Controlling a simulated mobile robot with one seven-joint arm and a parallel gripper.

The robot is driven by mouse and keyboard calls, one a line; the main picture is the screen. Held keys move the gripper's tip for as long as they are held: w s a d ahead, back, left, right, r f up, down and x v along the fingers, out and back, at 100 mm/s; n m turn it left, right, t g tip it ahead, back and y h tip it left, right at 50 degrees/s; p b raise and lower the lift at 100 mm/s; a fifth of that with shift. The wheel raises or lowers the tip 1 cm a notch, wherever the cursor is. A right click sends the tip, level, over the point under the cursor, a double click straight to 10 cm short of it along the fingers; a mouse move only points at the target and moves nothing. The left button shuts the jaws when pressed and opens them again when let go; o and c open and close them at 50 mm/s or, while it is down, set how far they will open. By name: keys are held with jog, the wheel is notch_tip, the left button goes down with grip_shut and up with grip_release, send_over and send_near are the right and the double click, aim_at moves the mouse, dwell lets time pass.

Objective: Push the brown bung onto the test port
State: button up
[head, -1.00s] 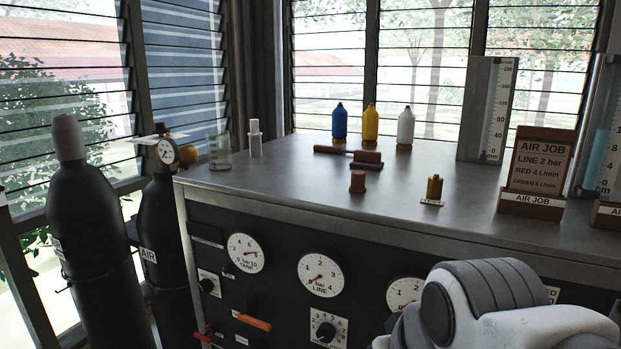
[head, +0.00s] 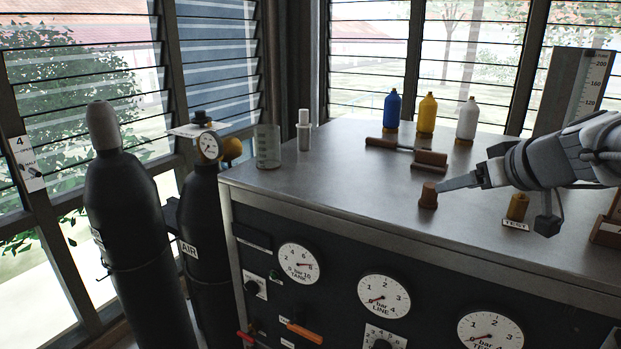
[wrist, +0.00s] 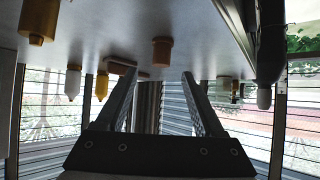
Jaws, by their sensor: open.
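The brown bung (head: 428,196) stands upright on the grey bench top. The brass test port (head: 517,207), with a TEST label in front, stands to its right. My gripper (head: 442,186) reaches in low from the right, its tips beside the bung in the head view. The wrist view is upside down. There my gripper (wrist: 160,78) is open and empty, and the bung (wrist: 162,52) appears between the two fingers, near or just beyond their tips. I cannot tell whether they touch. The brass port (wrist: 39,22) shows at the left of the wrist view.
A brown-handled tool (head: 405,150) lies behind the bung. Blue (head: 392,111), yellow (head: 427,115) and white (head: 467,119) bottles stand at the back. A glass beaker (head: 268,147) and a white cylinder (head: 304,130) stand at the left. A ruled panel (head: 575,88) rises at the back right.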

aim_at(435, 194)
jog(key=b+x, duration=0.2)
jog(key=x, duration=0.6)
jog(key=shift+s+a+f+b, duration=0.15)
jog(key=shift+b, duration=0.25)
jog(key=shift+b+x, duration=0.5)
jog(key=shift+x, duration=0.3)
jog(key=shift+b, duration=0.35)
grip_shut()
dwell(0.6)
